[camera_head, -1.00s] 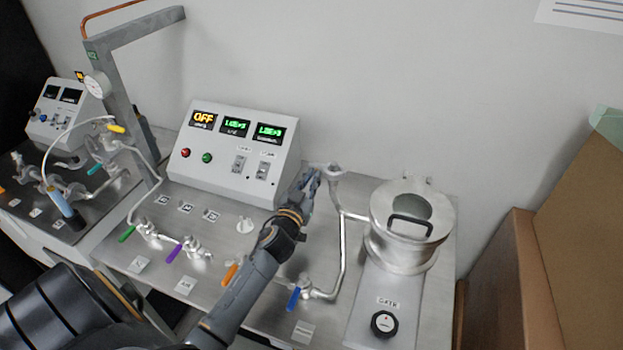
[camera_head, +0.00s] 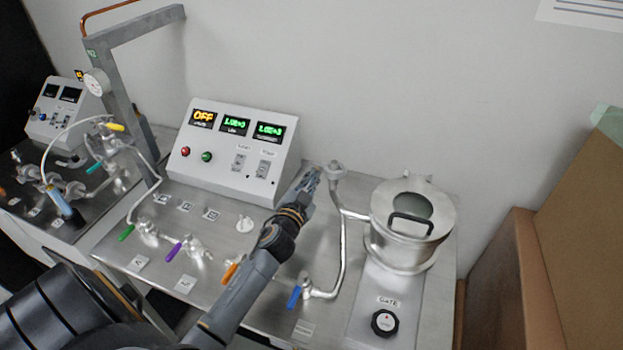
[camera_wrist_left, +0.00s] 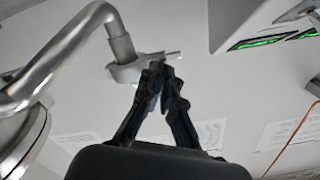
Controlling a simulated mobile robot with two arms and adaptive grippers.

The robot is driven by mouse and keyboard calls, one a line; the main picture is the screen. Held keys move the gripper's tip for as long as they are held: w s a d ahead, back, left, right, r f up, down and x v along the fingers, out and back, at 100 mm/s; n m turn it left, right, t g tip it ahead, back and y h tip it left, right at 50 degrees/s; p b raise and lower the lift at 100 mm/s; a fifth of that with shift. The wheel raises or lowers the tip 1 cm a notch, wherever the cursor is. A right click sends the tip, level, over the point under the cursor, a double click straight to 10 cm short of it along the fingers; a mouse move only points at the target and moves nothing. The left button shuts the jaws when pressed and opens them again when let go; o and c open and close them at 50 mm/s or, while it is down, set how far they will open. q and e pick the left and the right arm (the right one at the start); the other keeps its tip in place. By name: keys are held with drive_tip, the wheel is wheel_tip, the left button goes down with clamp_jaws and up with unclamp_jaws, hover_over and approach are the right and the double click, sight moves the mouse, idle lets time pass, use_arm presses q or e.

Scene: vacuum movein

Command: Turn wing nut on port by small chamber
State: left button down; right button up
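The port (camera_head: 336,170) is the metal clamped flange atop the upright pipe, left of the small lidded chamber (camera_head: 406,235). In the left wrist view the clamp (camera_wrist_left: 126,72) is at upper centre, with a thin wing nut piece (camera_wrist_left: 165,56) sticking out right. My left gripper (camera_head: 315,172) is beside the clamp, on its left in the head view. In the left wrist view its fingertips (camera_wrist_left: 161,73) are brought together just below the wing nut piece. They overlap it in the picture; I cannot tell whether any of it is between them. My right gripper is not in view.
The control box (camera_head: 233,155) stands close left of my left gripper. The bent pipe (camera_head: 343,255) runs down to a blue-handled valve (camera_head: 294,298). A gate knob (camera_head: 384,323) is in front of the chamber. Cardboard boxes (camera_head: 525,285) stand at the right.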

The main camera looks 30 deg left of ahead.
use_arm(q)
drive_tip(key=m+p, duration=0.1)
drive_tip(key=m, duration=1.3)
drive_tip(key=m+p, duration=0.1)
drive_tip(key=m, duration=1.4)
drive_tip(key=shift+a+f+p, duration=0.1)
drive_tip(key=shift+f+p, duration=0.1)
drive_tip(key=shift+p, duration=0.2)
drive_tip(key=c, duration=1.7)
unclamp_jaws()
drive_tip(key=shift+w, duration=0.1)
drive_tip(key=shift+c, duration=0.2)
drive_tip(key=shift+f, duration=0.1)
